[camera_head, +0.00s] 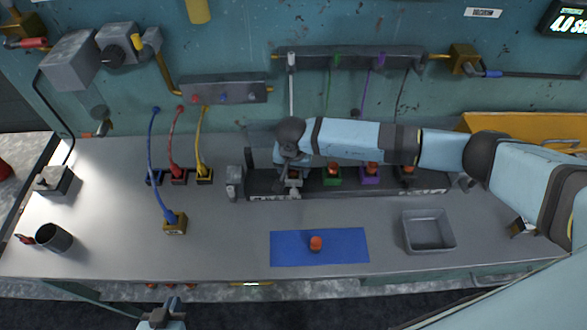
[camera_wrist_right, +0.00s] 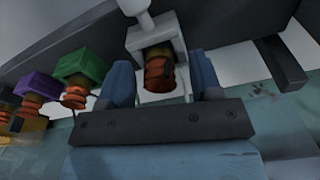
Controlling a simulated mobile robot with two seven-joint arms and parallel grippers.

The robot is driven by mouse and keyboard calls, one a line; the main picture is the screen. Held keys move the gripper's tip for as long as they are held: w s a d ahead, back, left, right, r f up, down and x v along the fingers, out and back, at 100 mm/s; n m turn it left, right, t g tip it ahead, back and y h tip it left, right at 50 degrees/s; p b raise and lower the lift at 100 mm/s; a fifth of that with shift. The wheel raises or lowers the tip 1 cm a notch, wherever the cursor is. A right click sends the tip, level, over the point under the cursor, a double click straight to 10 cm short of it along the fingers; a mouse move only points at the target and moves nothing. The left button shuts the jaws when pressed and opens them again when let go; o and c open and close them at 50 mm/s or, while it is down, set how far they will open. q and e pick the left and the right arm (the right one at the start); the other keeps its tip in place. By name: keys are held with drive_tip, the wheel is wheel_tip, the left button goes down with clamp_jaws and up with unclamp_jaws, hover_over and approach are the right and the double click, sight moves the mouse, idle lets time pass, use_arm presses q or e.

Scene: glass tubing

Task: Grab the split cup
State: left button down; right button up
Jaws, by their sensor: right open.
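My right gripper (camera_head: 291,158) is at the left end of the dark rack (camera_head: 325,188). In the right wrist view my right gripper (camera_wrist_right: 162,82) is open, with one blue finger on each side of an orange-red ribbed cup (camera_wrist_right: 158,66) in a white holder. A dark gap shows on this cup's side; I cannot tell if it is a split. Similar cups sit in the green holder (camera_head: 332,175), the purple holder (camera_head: 369,175) and a dark holder at right. My left gripper (camera_head: 163,316) is low at the bottom edge, its jaws unclear.
An orange piece (camera_head: 316,243) lies on the blue mat (camera_head: 285,250). An empty grey tray (camera_head: 428,233) stands right of it. Blue, red and yellow cables rise at left; the blue one meets a yellow block (camera_head: 174,224). A dark mug (camera_head: 54,238) stands far left.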

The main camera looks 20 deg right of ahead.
drive_tip(key=c, duration=0.9)
drive_tip(key=shift+c, duration=0.4)
